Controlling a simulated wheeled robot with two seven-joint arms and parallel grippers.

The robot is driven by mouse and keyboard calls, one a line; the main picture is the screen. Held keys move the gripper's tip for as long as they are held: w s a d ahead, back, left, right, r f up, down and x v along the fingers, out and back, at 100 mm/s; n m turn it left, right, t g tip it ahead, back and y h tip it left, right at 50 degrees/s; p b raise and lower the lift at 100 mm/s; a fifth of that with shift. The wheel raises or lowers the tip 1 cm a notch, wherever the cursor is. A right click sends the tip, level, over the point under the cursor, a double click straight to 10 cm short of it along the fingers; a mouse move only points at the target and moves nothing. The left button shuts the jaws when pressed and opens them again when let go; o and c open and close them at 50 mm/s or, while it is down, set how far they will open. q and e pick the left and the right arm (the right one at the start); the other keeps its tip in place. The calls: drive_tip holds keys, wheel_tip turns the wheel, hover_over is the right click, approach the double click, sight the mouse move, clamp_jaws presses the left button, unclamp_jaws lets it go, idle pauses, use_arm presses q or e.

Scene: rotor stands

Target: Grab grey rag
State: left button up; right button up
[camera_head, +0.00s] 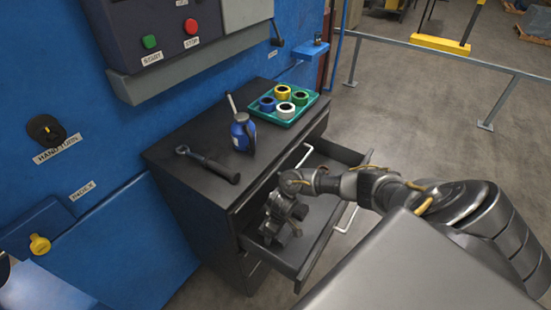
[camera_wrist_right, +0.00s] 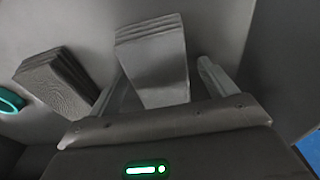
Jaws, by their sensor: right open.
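In the right wrist view a lighter grey folded rag (camera_wrist_right: 155,62) lies in the drawer, between the two fingers of my right gripper (camera_wrist_right: 163,78). The fingers are open, one on each side of it; I cannot tell whether they touch it. A darker grey folded cloth (camera_wrist_right: 55,78) lies to the left, outside the fingers. In the head view my right gripper (camera_head: 281,232) points down into the open drawer (camera_head: 322,228), and the rag cannot be made out there. My left gripper is not in view.
A teal ring (camera_wrist_right: 9,100) shows at the left in the wrist view. On the cabinet top (camera_head: 200,148) are a ratchet (camera_head: 208,164), a blue bottle (camera_head: 242,134) and a green tray (camera_head: 305,114) with several tape rolls. The drawer walls surround the gripper.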

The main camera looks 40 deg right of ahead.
drive_tip(key=shift+c, duration=0.4)
drive_tip(key=c, duration=1)
drive_tip(key=shift+r, duration=0.1)
